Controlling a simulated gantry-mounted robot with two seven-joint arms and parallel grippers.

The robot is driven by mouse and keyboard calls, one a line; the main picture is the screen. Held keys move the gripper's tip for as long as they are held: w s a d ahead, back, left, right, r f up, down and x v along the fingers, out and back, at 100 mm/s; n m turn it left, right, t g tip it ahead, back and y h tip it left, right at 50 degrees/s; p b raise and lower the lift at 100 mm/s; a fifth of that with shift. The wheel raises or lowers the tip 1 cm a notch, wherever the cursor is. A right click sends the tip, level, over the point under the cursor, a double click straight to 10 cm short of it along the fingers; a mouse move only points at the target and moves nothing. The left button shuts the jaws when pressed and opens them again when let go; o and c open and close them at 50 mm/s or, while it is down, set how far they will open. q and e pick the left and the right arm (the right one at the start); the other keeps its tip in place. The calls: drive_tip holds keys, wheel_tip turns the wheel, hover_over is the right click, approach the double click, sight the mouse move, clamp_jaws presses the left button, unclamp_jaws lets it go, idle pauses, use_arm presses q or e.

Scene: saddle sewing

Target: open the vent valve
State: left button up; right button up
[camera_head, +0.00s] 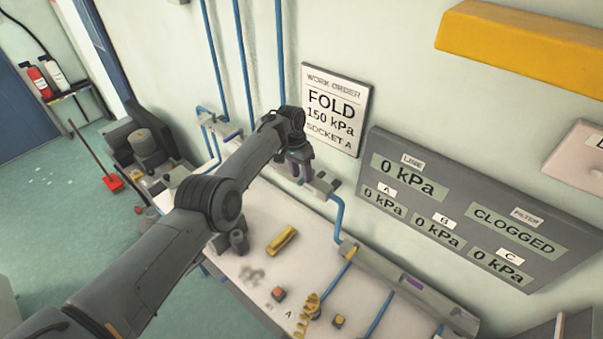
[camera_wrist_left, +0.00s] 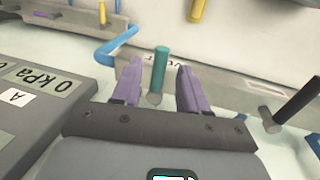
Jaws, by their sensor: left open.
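My left gripper (camera_head: 301,170) is at the pipework by the wall, below the work order sign. In the left wrist view its two purple fingers (camera_wrist_left: 159,70) are open. A teal lever handle (camera_wrist_left: 160,68) stands upright between them, with a gap visible on each side. A label (camera_wrist_left: 198,69) beside it is partly hidden by the right finger, so I cannot read it fully. The lever is hidden behind my gripper in the head view. My right gripper is out of view.
A black-handled lever (camera_wrist_left: 297,100) stands to the right, and a yellow handle (camera_wrist_left: 196,11) lies farther off. A grey gauge panel (camera_head: 480,215) shows 0 kPa readings and a clogged filter. The work order sign (camera_head: 334,108) hangs on the wall. A yellow bar (camera_head: 282,240) lies on the bench.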

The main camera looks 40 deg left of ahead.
use_arm(q)
wheel_tip(320, 180, up, 10)
drive_tip(key=a+p, duration=0.2)
drive_tip(key=p, duration=0.3)
drive_tip(key=shift+f+p, duration=0.15)
drive_tip(key=shift+p, duration=0.15)
drive_tip(key=shift+f, duration=0.1)
